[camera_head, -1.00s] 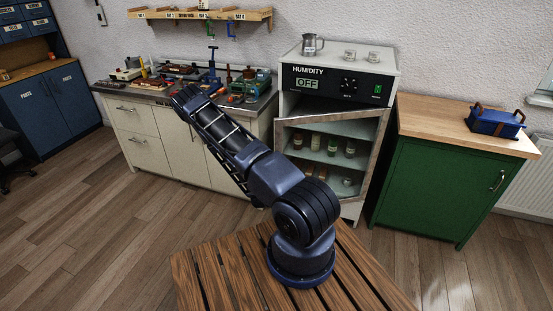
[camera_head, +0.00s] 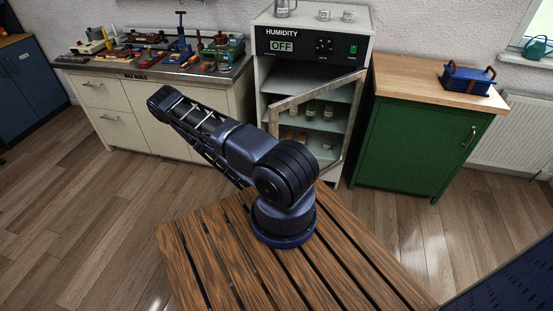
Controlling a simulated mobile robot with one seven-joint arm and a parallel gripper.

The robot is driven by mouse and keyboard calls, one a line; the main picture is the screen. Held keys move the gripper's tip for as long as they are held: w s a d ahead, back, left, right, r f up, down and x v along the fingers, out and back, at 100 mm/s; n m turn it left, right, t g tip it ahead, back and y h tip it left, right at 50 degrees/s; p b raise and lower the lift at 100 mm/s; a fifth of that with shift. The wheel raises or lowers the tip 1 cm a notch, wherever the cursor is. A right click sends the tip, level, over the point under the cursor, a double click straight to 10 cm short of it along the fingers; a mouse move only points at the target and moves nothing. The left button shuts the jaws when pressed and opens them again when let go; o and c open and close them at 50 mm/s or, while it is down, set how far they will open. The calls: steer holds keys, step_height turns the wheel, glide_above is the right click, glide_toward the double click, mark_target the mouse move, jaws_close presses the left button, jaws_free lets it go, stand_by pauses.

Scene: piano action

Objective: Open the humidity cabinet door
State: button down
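The humidity cabinet (camera_head: 313,45) stands against the back wall, with a black panel and a display reading OFF. Its glass door (camera_head: 316,91) has a grey metal frame. The door is swung part-way out, hinged on the right, with its free left edge towards me. Shelves with small jars (camera_head: 311,109) show through it. My arm stretches from its base to the upper left and folds at the far end. The lower left of the door is behind my arm. My gripper is not visible, so I cannot tell whether it touches the door.
A slatted wooden surface (camera_head: 200,251) lies under my arm's base. A cream bench (camera_head: 121,128) with tools is left of the cabinet. A green cupboard (camera_head: 415,145) with a blue box (camera_head: 469,78) is close on the right. Wooden floor (camera_head: 90,220) is clear at the left.

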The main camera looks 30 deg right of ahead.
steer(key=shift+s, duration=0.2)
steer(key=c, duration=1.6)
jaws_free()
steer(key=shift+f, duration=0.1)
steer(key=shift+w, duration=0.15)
